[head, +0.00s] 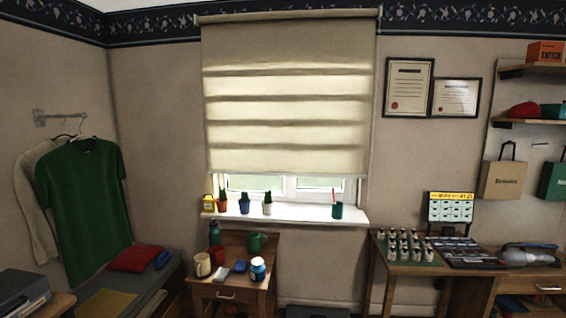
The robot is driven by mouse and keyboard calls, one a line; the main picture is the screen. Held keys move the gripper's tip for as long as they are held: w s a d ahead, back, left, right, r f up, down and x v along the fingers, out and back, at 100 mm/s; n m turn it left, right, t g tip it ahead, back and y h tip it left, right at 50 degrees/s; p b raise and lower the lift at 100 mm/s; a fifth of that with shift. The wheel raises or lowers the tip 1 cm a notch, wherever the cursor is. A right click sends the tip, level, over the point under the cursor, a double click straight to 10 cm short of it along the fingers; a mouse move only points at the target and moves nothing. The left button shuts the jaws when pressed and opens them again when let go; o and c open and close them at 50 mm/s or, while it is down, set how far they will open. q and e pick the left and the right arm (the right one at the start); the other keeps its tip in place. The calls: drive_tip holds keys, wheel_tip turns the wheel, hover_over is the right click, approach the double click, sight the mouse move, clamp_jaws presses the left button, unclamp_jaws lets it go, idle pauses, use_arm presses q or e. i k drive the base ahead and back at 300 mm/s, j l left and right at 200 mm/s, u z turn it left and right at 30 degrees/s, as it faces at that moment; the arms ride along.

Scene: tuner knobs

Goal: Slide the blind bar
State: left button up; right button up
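A cream roller blind (288,100) hangs over the window in the middle of the head view. It is lowered most of the way, with several horizontal bands across it. Its bottom bar (285,175) lies level a little above the window sill, and a strip of the window (305,186) shows beneath it. I cannot see any hand or arm at the bar. Neither my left gripper nor my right gripper is in view.
The white sill (295,213) holds several small pots and a green cup (337,210). Below it, a small wooden table (232,286) carries mugs and a jar. A desk (400,268) with several small bottles stands at the right. Clothes hang at the left.

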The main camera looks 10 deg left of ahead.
sight(306, 160)
drive_tip(key=i+z, duration=0.3)
drive_tip(key=i, duration=1.2)
drive_tip(key=l, duration=0.1)
